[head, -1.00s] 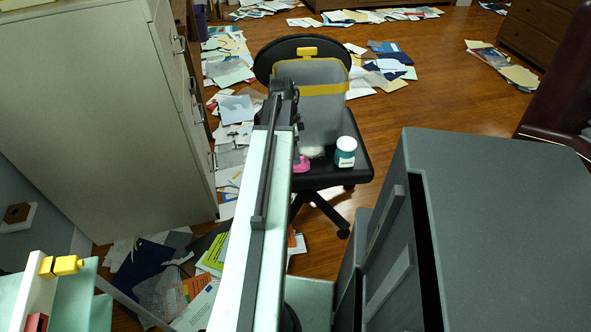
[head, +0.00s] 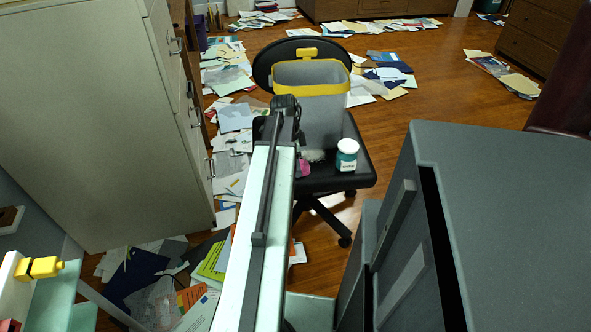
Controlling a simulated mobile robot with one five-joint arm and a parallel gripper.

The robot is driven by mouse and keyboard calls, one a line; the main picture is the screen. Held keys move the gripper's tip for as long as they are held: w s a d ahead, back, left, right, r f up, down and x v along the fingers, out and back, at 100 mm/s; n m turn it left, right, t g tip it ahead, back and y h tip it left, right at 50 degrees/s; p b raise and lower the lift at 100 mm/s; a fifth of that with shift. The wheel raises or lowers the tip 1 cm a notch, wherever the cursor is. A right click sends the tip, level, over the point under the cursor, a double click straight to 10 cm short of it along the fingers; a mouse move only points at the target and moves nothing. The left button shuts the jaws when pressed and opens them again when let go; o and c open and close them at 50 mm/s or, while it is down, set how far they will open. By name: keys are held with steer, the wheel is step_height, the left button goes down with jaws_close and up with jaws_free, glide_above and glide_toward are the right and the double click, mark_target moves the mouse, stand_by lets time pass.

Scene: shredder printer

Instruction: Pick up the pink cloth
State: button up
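A small pink thing, likely the pink cloth (head: 303,169), lies on the black seat of the office chair (head: 343,181). It sits just right of my arm, which hides part of it. A whitish, fluffy-looking item (head: 313,155) lies right behind it. My arm reaches forward from the bottom of the head view, and its dark end with my gripper (head: 287,112) is in front of the grey bin, left of and above the cloth in the picture. The fingers cannot be made out, nor whether they touch anything.
A grey bin with a yellow rim (head: 325,110) and a white-lidded teal jar (head: 347,156) stand on the chair seat. A beige cabinet (head: 100,110) is at left, a large grey unit (head: 500,220) at right. Papers (head: 390,72) litter the wooden floor.

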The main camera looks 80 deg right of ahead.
step_height(320, 180, up, 10)
steer(key=p, duration=1)
steer(key=shift+r, duration=0.15)
steer(key=o, duration=0.4)
steer(key=shift+c, duration=1.2)
steer(key=shift+s+d, duration=0.15)
steer(key=shift+s, duration=0.1)
steer(key=s+d+r+p, duration=0.2)
steer(key=s+r+p, duration=0.1)
steer(key=s, duration=0.5)
steer(key=s+d+r+p, duration=0.2)
steer(key=s+r+p, duration=0.1)
steer(key=s, duration=0.6)
steer(key=shift+d+r+p, duration=0.2)
steer(key=shift+r+p, duration=0.05)
steer(key=shift+p, duration=0.15)
